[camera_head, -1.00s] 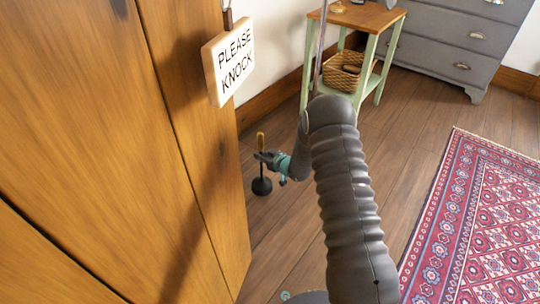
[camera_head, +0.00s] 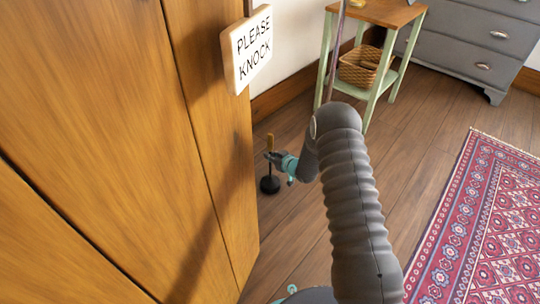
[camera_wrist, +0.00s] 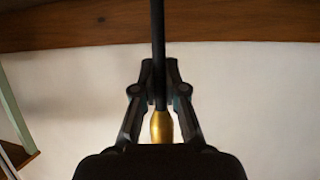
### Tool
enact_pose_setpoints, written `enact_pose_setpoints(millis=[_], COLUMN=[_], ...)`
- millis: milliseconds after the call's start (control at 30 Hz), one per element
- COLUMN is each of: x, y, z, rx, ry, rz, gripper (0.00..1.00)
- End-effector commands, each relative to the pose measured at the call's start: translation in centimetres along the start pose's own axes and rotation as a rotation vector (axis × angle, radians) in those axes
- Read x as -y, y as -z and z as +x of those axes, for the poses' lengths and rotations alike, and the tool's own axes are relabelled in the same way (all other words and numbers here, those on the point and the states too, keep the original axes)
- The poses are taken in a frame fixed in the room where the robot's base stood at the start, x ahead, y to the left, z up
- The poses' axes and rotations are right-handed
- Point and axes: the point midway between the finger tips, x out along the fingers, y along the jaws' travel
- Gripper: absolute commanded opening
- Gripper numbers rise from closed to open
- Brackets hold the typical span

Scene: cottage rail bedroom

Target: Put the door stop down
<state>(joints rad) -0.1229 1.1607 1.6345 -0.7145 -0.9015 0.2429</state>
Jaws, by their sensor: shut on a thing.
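The door stop has a round black base (camera_head: 270,185), a thin dark rod and a gold-coloured top (camera_head: 270,142). It is upright beside the wooden door's edge, low over the floor; I cannot tell whether its base touches the boards. My gripper (camera_head: 274,159) is shut on its rod, below the gold top. In the wrist view, my gripper (camera_wrist: 160,92) has both fingers closed around the dark rod (camera_wrist: 158,40), with the gold top (camera_wrist: 161,127) between the finger links. The base is out of that view.
The wooden door (camera_head: 130,130) with a "PLEASE KNOCK" sign (camera_head: 252,48) stands close on the left. A green-legged side table (camera_head: 384,70) holding a wicker basket (camera_head: 360,67) and a grey dresser (camera_head: 470,40) are behind. A red patterned rug (camera_head: 480,230) lies right. Floor (camera_head: 420,130) between is bare.

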Motion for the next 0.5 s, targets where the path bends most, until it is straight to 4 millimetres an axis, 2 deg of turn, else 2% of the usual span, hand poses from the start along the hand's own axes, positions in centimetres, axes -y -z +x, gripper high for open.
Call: enact_pose_setpoints(millis=[100, 133, 200, 500], x=[-0.09, 0.00, 0.00, 0.00], y=[0.10, -0.21, -0.19, -0.11], z=[0.14, 0.07, 0.06, 0.03], rx=[-0.007, 0.000, 0.000, 0.000], ry=[-0.001, 0.000, 0.000, 0.000], rz=[-0.002, 0.000, 0.000, 0.000], gripper=[0.00, 0.18, 0.36, 0.36])
